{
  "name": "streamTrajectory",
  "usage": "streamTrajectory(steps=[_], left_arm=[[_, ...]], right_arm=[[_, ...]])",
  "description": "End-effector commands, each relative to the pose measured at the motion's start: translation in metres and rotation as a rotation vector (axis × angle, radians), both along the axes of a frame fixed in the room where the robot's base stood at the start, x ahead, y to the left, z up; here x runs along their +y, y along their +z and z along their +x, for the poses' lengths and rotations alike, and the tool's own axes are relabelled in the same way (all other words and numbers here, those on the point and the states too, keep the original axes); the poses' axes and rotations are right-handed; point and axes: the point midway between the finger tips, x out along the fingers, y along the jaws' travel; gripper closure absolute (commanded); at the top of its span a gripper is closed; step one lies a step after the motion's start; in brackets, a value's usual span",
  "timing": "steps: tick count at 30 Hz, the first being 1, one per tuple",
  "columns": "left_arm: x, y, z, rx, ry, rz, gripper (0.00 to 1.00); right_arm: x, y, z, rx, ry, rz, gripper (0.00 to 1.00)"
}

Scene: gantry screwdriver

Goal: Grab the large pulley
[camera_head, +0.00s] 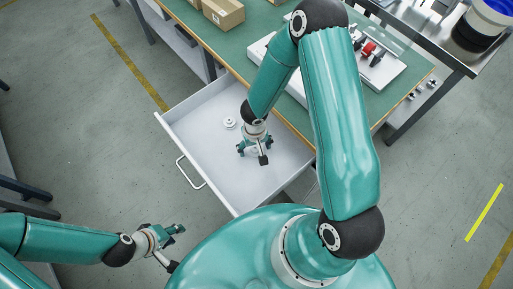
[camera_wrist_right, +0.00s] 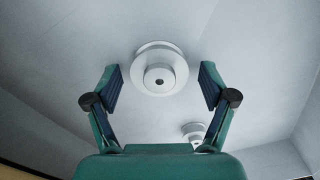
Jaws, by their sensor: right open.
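The large white pulley (camera_wrist_right: 161,70) lies flat in the drawer, centred ahead of my right gripper in the right wrist view. My right gripper (camera_wrist_right: 156,86) is open, one finger on each side of the pulley's outline, and holds nothing. A smaller white pulley-like part (camera_wrist_right: 193,131) shows near the right finger's base. In the head view my right gripper (camera_head: 252,154) reaches down into the open drawer. A white round part (camera_head: 229,123) lies just to its upper left; I cannot tell which of the two it is. My left gripper (camera_head: 176,248) is open and empty, outside the drawer.
The white drawer (camera_head: 190,150) is pulled out from under the green-topped workbench (camera_head: 240,60), and its walls surround the right gripper. Cardboard boxes (camera_head: 222,12) and a white tray with red and black parts (camera_head: 372,55) sit on the bench. The drawer is otherwise mostly bare.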

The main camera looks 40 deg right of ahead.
Motion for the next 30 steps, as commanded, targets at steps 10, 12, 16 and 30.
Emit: streamTrajectory(steps=[10, 12, 16, 30], left_arm=[[0.000, 0.000, 0.000, 0.000, 0.000, 0.000, 0.60], [0.000, 0.000, 0.000, 0.000, 0.000, 0.000, 0.60], [0.000, 0.000, 0.000, 0.000, 0.000, 0.000, 0.60], [0.000, 0.007, 0.000, 0.000, 0.000, 0.000, 0.60]], right_arm=[[0.000, 0.001, 0.000, 0.000, 0.000, 0.000, 0.59], [0.000, 0.001, 0.000, 0.000, 0.000, 0.000, 0.70], [0.000, 0.001, 0.000, 0.000, 0.000, 0.000, 0.78], [-0.001, 0.022, 0.000, -0.002, -0.001, -0.002, 0.78]])
